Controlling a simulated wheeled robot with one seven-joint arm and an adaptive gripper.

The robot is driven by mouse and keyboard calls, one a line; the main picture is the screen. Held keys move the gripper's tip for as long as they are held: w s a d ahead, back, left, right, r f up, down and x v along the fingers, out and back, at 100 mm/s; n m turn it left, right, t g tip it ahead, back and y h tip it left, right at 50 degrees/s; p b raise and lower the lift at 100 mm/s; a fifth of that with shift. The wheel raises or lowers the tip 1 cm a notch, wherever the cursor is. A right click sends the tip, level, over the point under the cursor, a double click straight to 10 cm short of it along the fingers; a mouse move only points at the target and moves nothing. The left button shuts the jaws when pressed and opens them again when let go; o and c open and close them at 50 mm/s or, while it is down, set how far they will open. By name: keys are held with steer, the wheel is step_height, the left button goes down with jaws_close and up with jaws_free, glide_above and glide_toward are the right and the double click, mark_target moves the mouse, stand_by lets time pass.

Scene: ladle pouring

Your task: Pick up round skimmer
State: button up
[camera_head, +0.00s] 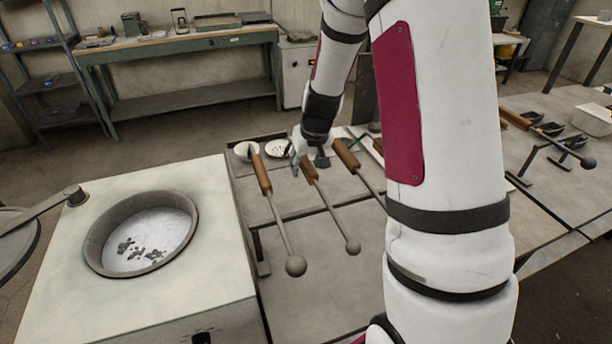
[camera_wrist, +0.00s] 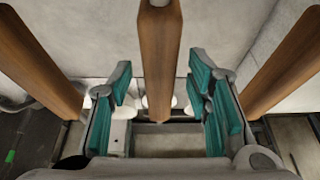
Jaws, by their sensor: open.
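Three long tools with wooden handles and ball-shaped ends rest in a row on the grey table: a left one (camera_head: 270,197), a middle one (camera_head: 325,203) and a right one (camera_head: 356,167). I cannot tell by shape which is the round skimmer. My gripper (camera_head: 296,160) is at the handle end of the middle tool. In the wrist view the middle handle (camera_wrist: 160,50) runs between the open teal-padded fingers of my gripper (camera_wrist: 163,92), without visible contact. The left handle (camera_wrist: 36,62) and right handle (camera_wrist: 288,65) lie outside the fingers.
A pale block with a round metal pan (camera_head: 100,235) holding dark bits stands left. White dishes (camera_head: 246,150) sit at the table's far edge. Another ball-ended tool (camera_head: 516,119), black scoops and a white tray (camera_head: 590,120) are right. My arm hides part of the table.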

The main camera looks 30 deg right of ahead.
steer(key=shift+w+f, duration=0.1)
steer(key=shift+f, duration=0.25)
steer(key=shift+c, duration=0.2)
jaws_close()
steer(key=shift+w+r, duration=0.1)
steer(key=shift+r, duration=0.05)
